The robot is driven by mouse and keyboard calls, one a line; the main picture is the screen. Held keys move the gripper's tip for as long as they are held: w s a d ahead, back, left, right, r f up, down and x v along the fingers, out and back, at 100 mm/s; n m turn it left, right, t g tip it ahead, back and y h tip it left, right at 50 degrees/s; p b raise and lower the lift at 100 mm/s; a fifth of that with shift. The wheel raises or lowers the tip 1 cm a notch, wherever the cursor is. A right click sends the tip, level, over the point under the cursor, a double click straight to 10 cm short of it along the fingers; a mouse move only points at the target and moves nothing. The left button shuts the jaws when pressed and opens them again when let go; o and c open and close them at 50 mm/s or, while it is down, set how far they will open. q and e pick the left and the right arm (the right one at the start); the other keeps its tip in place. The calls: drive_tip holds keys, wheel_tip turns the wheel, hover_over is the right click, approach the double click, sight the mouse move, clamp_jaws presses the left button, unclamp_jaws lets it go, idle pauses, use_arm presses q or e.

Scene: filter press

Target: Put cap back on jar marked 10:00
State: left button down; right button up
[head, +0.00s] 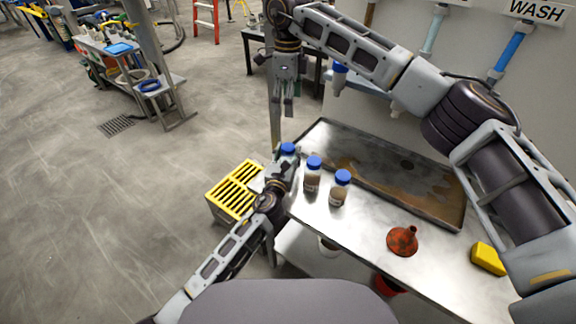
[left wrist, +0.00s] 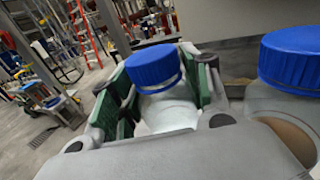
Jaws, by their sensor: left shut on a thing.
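Three jars with blue caps stand at the left end of the steel bench. My left gripper (left wrist: 160,105) is shut around the leftmost jar (left wrist: 168,108), whose body looks clear and pale; its blue cap (left wrist: 153,66) sits on top. That cap also shows in the head view (head: 289,148). The middle jar (head: 312,182) and the right jar (head: 338,194) hold brown contents and have caps on. No time marking is readable. My right gripper (head: 283,104) hangs in the air beyond the bench's far left corner, its fingers apart and empty.
A rusty sink tray (head: 440,207) lies behind the jars. A red-brown funnel (head: 403,240) and a yellow sponge (head: 488,258) are on the bench to the right. A yellow slatted crate (head: 234,190) stands left of the bench. Bench space between jars and funnel is clear.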

idle(0.3)
use_arm(q)
drive_tip(key=c, duration=0.6)
unclamp_jaws()
drive_tip(key=shift+s, duration=0.1)
drive_tip(key=v, duration=1.1)
drive_tip(key=shift+s+a, duration=0.2)
drive_tip(key=shift+s, duration=0.2)
